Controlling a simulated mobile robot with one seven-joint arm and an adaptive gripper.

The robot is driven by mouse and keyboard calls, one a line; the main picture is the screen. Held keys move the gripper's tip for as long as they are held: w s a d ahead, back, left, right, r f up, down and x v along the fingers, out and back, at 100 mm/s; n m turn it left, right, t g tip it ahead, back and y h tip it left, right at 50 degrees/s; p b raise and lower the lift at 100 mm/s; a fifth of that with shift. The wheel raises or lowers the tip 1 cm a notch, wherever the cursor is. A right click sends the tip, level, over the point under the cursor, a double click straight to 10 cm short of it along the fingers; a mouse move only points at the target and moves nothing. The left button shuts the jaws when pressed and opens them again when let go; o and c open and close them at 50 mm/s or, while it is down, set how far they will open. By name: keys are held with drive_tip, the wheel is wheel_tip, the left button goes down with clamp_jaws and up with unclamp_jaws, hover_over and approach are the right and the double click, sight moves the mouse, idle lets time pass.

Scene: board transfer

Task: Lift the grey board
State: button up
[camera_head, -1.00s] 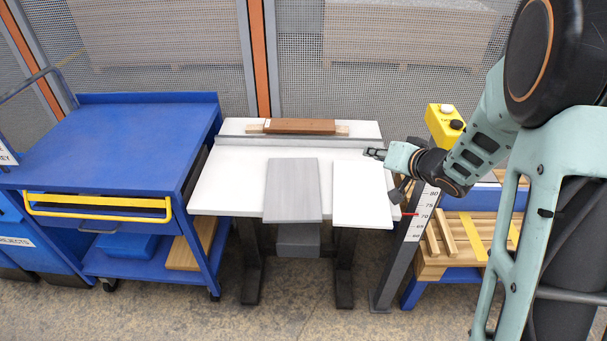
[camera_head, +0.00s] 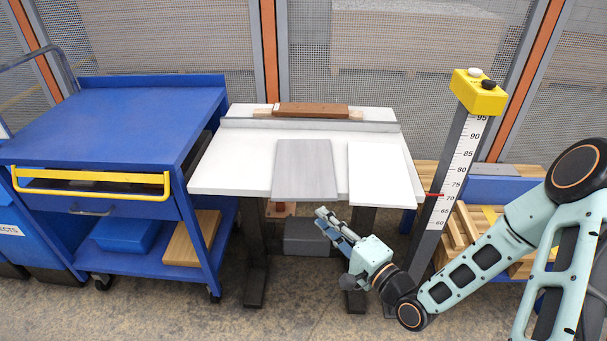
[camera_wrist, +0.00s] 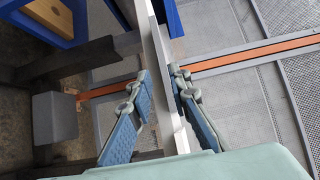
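The grey board (camera_head: 304,168) lies flat on the white table (camera_head: 232,167), its front end slightly past the table's front edge. My gripper (camera_head: 322,215) is in front of and below that edge, near the board's front right corner. In the wrist view my gripper (camera_wrist: 160,75) is open, with its two blue fingers apart. A thin pale slab edge (camera_wrist: 168,100) runs between them, seen edge-on. I cannot tell there where the board ends and the tabletop begins, or whether a finger touches either.
A white board (camera_head: 379,174) lies right of the grey one. A grey rail (camera_head: 240,123) and a brown block (camera_head: 312,110) are behind. A scale post (camera_head: 455,165) with a yellow button box (camera_head: 479,94) stands right. A blue cart (camera_head: 140,125) stands left.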

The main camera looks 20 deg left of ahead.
sight(305, 200)
drive_tip(key=b+x, duration=0.1)
drive_tip(key=x, duration=0.8)
drive_tip(key=shift+w+a+r+b, duration=0.15)
drive_tip(key=shift+w+a+b, duration=0.05)
drive_tip(key=shift+b, duration=0.15)
clamp_jaws()
drive_tip(key=shift+r, duration=0.1)
